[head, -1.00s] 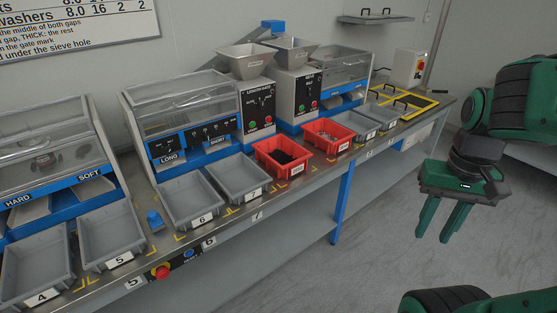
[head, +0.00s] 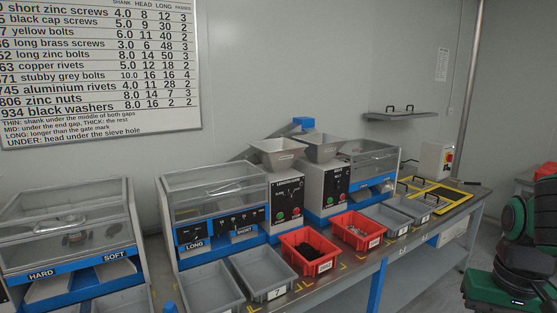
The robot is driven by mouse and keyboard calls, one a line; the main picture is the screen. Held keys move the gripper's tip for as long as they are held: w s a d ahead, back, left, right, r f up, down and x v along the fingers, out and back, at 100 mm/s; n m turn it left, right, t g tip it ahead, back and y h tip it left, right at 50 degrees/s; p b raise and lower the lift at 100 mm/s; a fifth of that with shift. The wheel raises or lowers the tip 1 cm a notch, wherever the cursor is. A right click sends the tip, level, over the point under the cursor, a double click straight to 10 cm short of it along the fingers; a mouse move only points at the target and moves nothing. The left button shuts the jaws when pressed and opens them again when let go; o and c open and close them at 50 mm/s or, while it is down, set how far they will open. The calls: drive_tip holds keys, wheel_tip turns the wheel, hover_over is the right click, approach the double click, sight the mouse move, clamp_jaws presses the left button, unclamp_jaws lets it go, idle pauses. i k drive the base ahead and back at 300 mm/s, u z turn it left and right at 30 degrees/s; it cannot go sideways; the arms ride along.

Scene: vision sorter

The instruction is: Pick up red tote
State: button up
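Two red totes stand on the bench in front of the hopper machines. The left red tote (head: 293,236) holds dark small parts. The right red tote (head: 345,222) holds pale, metallic-looking small parts. Each has a white label on its front. My gripper's green body (head: 507,290) is at the lower right edge, well right of the totes and off the bench. Its fingers are below the picture, so its opening is hidden.
Grey totes (head: 238,258) flank the red ones along the bench. Behind stand the sorting machines (head: 215,208) and metal hoppers (head: 278,146). A yellow-framed panel (head: 458,193) lies at the bench's right end. Floor shows between the bench and my arm.

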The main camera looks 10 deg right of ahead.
sight(306, 248)
drive_tip(key=z, duration=0.35)
drive_tip(key=i, duration=1.3)
drive_tip(key=u, duration=0.55)
